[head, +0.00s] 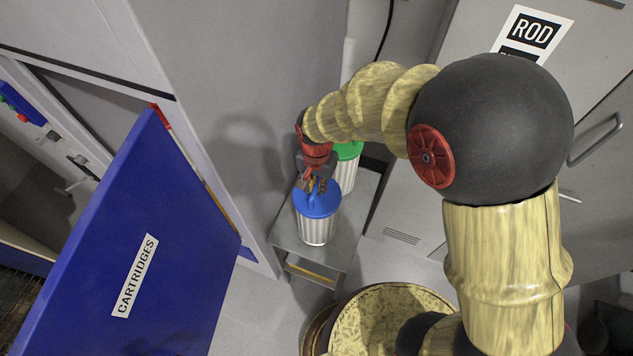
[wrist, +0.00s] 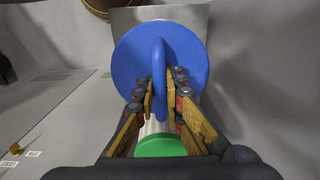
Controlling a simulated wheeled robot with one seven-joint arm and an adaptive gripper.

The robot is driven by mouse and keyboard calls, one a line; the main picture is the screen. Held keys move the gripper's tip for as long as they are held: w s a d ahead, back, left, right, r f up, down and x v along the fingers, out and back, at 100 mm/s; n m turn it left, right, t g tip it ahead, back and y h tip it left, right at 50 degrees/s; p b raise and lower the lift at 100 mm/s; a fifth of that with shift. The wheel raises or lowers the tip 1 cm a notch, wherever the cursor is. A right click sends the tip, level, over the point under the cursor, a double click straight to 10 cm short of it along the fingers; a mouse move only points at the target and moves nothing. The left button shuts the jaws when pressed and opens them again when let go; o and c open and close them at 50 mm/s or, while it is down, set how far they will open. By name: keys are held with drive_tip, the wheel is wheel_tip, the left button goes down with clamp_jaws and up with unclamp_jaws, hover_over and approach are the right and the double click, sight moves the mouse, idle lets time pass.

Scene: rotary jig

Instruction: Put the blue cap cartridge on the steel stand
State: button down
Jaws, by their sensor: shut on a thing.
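The blue cap cartridge (head: 318,227) has a white ribbed body and a blue lid with a loop handle. In the head view it is upright at the steel stand (head: 338,259); I cannot tell whether its base touches the top. My gripper (head: 313,186) is above the lid and shut on its handle. In the wrist view the blue cap (wrist: 190,50) fills the middle, and my gripper (wrist: 160,95) has its fingers on both sides of the handle. A green cap cartridge (head: 347,151) stands behind it, partly hidden by my gripper; its green lid also shows in the wrist view (wrist: 160,146).
An open blue door (head: 160,235) labelled CARTRIDGES is at the left, beside a grey cabinet (head: 215,80). A grey cabinet with a ROD label (head: 532,29) is at the right. The floor (head: 255,310) between door and stand is clear.

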drive_tip(key=shift+f, duration=0.75)
drive_tip(key=shift+f, duration=0.15)
drive_tip(key=c, duration=1.9)
unclamp_jaws()
wheel_tip(320, 180, up, 12)
drive_tip(key=shift+r, duration=0.15)
